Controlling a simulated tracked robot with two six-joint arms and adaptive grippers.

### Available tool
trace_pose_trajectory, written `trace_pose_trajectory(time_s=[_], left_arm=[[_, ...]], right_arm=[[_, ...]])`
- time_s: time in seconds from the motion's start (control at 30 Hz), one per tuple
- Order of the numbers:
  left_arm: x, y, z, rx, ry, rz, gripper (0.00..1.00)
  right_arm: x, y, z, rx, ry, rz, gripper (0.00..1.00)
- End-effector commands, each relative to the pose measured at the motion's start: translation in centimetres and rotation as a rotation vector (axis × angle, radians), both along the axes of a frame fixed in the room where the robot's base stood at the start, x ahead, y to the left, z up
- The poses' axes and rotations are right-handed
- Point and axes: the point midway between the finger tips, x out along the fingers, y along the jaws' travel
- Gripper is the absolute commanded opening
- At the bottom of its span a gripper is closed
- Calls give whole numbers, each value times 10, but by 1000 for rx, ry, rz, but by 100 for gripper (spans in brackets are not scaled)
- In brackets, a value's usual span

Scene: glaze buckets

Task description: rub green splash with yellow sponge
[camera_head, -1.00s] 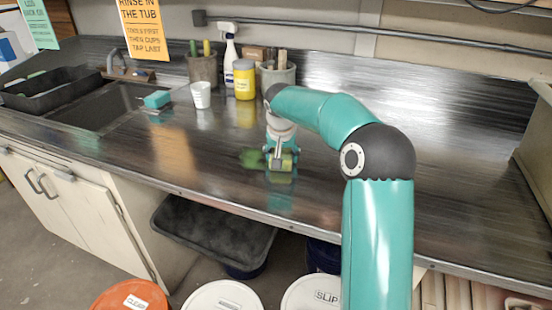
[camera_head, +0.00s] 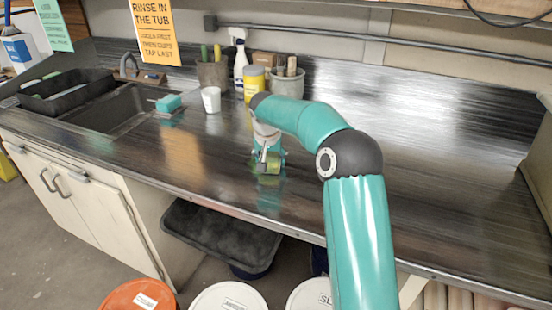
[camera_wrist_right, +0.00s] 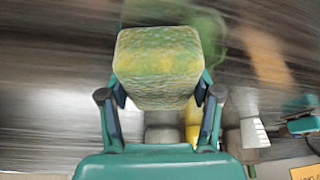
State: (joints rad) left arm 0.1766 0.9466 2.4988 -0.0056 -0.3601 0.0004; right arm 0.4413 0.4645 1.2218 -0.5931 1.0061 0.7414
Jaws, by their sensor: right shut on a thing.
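My right gripper (camera_head: 268,163) is shut on the yellow sponge (camera_head: 269,168), low over the steel counter. In the right wrist view the sponge (camera_wrist_right: 158,68) sits between the two fingers, its yellow face mottled with green. The green splash (camera_wrist_right: 210,32) shows there as a blurred green patch beside and behind the sponge, partly hidden by it. I cannot tell if the sponge touches the counter. My left gripper is not in view.
A white cup (camera_head: 211,99), yellow jar (camera_head: 254,82), spray bottle (camera_head: 240,62) and tool pots stand at the back. Lidded buckets (camera_head: 229,297) stand below the front edge. The counter's right side is clear.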

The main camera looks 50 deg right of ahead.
Motion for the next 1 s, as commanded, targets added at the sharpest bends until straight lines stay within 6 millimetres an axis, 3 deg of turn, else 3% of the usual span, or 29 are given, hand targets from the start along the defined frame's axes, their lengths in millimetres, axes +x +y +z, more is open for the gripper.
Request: trace_pose_trajectory(time_s=[1.0], left_arm=[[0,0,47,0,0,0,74]], right_arm=[[56,18,3,3,1,3,42]])
